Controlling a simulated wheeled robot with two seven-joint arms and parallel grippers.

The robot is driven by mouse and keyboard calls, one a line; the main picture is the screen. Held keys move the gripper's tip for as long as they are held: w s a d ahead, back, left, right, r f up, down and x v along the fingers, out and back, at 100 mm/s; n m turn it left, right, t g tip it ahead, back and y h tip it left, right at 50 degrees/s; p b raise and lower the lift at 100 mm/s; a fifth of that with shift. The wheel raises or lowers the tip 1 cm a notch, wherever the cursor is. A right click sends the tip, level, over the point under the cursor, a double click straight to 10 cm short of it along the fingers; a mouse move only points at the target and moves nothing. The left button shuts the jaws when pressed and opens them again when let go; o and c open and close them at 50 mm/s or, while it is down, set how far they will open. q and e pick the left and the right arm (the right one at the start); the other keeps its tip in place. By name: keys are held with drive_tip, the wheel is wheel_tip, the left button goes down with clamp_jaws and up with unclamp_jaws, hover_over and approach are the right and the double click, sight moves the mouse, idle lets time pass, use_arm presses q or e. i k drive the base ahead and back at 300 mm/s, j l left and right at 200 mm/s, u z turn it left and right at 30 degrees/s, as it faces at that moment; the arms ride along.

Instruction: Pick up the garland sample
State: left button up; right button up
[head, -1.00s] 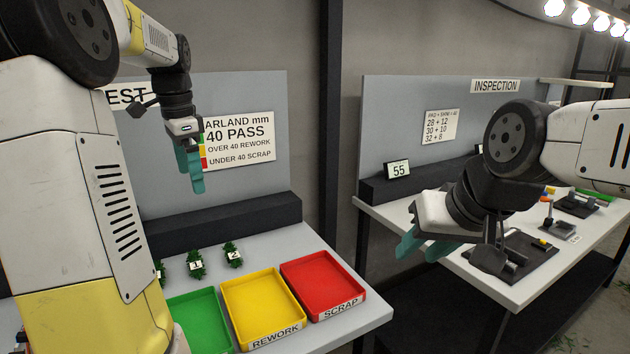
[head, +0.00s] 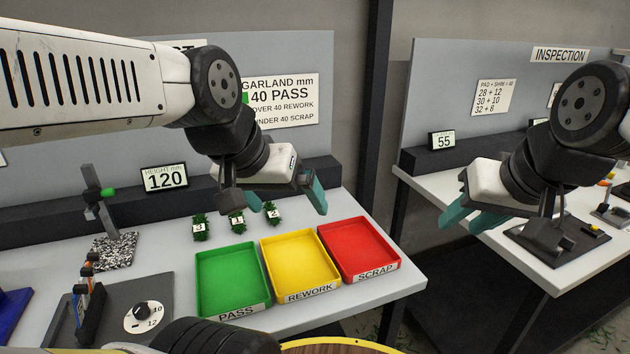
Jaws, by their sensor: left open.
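Three small green garland samples with white number tags lie in a row on the left table, behind the trays. The left sample (head: 200,228) is tagged 3, the middle sample (head: 237,222) has a tag I cannot read surely, and the right sample (head: 272,213) is tagged 2. My left gripper (head: 315,200) is open and empty, with teal fingers pointing down, to the right of sample 2 in the picture. One of its fingers is mostly hidden.
Green PASS (head: 225,279), yellow REWORK (head: 300,263) and red SCRAP (head: 358,250) trays stand empty in front of the samples. A height gauge (head: 112,215), a 120 display (head: 165,178) and a dial fixture (head: 140,312) are left. A gap separates the inspection table (head: 538,272).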

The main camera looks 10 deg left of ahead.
sight(200, 230)
drive_tip(key=u, duration=1.4)
